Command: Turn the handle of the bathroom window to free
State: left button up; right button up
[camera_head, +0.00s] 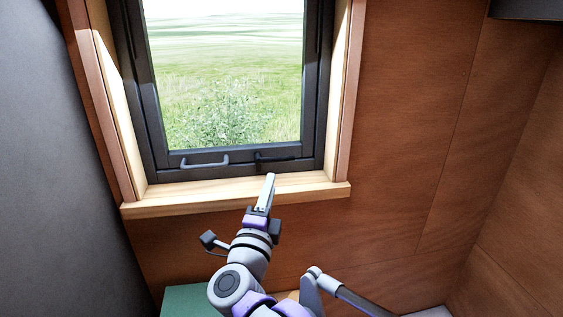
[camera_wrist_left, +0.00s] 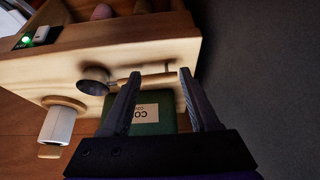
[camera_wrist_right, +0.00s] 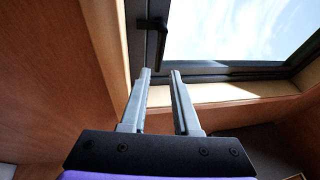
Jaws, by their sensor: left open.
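The bathroom window (camera_head: 313,110) has a dark frame. Its black handle (camera_head: 277,157) lies along the lower frame, right of a grey pull bar (camera_head: 205,163). My right gripper (camera_head: 269,184) is just below the handle, its fingers pointing up toward it. In the right wrist view the gripper (camera_wrist_right: 160,76) is open, with a gap between its fingers, and the black handle (camera_wrist_right: 157,38) is beyond the fingertips, apart from them. My left gripper (camera_wrist_left: 158,80) is open in the left wrist view, away from the window; nothing is clearly held.
A wooden sill (camera_head: 230,194) runs under the window and juts out below the handle. Wood panels cover the right wall. In the left wrist view a green box (camera_wrist_left: 155,115) with a label, a wooden shelf (camera_wrist_left: 110,60) and a paper roll (camera_wrist_left: 58,125) are close by.

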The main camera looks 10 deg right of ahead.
aim_at(281, 161)
jog(key=shift+m+h, duration=0.3)
jog(key=shift+m, duration=0.2)
jog(key=p+x, duration=0.1)
jog(key=x, duration=0.9)
jog(key=shift+w+d, duration=0.35)
jog(key=shift+c, duration=0.2)
grip_shut()
jog(key=shift+f, duration=0.1)
